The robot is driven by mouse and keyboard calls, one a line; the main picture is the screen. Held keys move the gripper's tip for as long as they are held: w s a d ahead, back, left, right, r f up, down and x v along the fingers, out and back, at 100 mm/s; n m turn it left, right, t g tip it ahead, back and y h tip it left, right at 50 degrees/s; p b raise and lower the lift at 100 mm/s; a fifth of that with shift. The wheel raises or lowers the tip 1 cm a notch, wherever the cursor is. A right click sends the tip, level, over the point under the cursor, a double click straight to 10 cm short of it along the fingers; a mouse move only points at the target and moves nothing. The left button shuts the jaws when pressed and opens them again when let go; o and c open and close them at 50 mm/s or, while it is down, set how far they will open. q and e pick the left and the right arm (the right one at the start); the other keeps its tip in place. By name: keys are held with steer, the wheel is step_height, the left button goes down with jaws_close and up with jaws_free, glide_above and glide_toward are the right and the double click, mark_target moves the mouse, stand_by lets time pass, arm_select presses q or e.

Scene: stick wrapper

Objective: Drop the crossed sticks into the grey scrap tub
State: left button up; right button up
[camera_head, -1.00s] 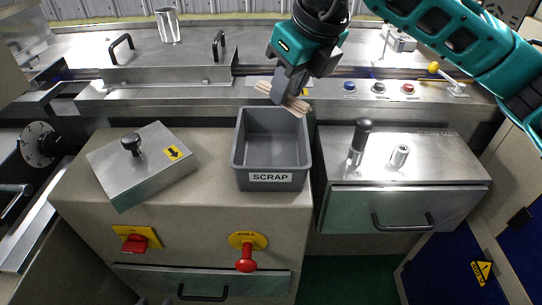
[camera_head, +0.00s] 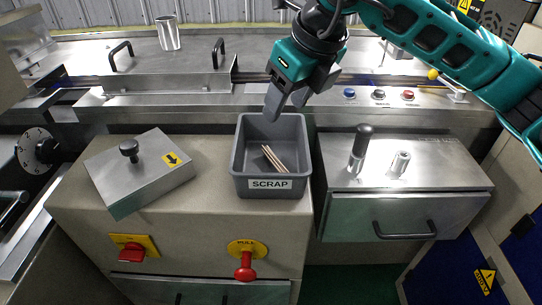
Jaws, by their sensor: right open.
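The grey scrap tub (camera_head: 240,165), labelled SCRAP, stands on the beige cabinet top in the middle of the head view. Several thin wooden sticks (camera_head: 273,159) lie together inside it, near its front. My right gripper (camera_head: 284,108) is above the back part of the tub, pointing down. Its grey fingers are apart and empty, clear of the sticks. My left gripper is not in view.
Left of the tub is a metal lid (camera_head: 140,175) with a black knob. Right of it, a steel drawer unit (camera_head: 430,165) bears a black-handled lever (camera_head: 359,148) and a small metal cylinder (camera_head: 400,161). A red pull knob (camera_head: 246,268) sits below the tub.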

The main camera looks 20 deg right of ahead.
steer(key=p+v, duration=0.1)
steer(key=v, duration=1.2)
steer(key=shift+f, duration=0.1)
